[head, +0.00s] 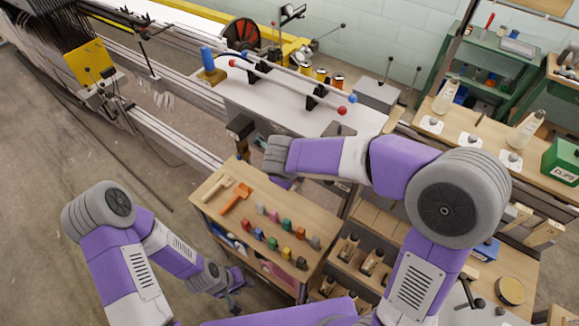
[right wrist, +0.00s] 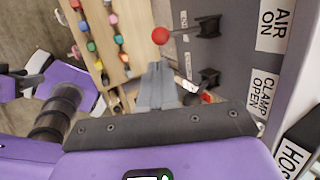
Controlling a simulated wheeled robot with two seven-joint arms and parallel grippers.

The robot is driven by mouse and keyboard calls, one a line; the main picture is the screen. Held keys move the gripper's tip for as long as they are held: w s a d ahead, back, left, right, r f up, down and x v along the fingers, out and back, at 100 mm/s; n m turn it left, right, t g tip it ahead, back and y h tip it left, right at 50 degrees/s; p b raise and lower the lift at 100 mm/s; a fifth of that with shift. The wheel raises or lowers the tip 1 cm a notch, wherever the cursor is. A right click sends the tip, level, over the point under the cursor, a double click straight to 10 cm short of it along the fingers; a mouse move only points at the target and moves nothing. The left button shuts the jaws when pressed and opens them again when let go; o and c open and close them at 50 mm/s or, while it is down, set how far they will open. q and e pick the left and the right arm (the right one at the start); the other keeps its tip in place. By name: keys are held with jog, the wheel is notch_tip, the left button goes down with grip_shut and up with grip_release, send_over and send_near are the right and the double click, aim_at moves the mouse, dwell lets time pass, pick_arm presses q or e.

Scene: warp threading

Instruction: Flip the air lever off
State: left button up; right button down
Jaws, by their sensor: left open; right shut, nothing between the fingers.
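The air lever (right wrist: 161,35) shows in the right wrist view as a red ball on a thin rod from a black bracket, level with a white AIR ON label (right wrist: 275,25) on a grey panel. The lever points left in that view. My right gripper (right wrist: 155,68) is shut and empty, its tips just below the red ball in the picture; I cannot tell whether they touch it. In the head view my right forearm hides this gripper and the lever. My left gripper (head: 236,288) hangs open and empty low in the head view, left of the wooden rack.
A second black bracket (right wrist: 208,78) sits beside the CLAMP OPEN label (right wrist: 263,92), close to my right fingers. A wooden rack (head: 212,206) with coloured pieces stands below my right arm. A bench with bottles (head: 446,97) is at right. Floor at left is clear.

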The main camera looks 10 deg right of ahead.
pick_arm(q)
jog(key=shift+w+f+b, duration=0.25)
jog(key=shift+f+b, duration=0.6)
jog(key=shift+f, duration=0.2)
pick_arm(e)
jog(key=x, duration=0.9)
jog(key=shift+w, duration=0.2)
jog(key=shift+r, duration=0.15)
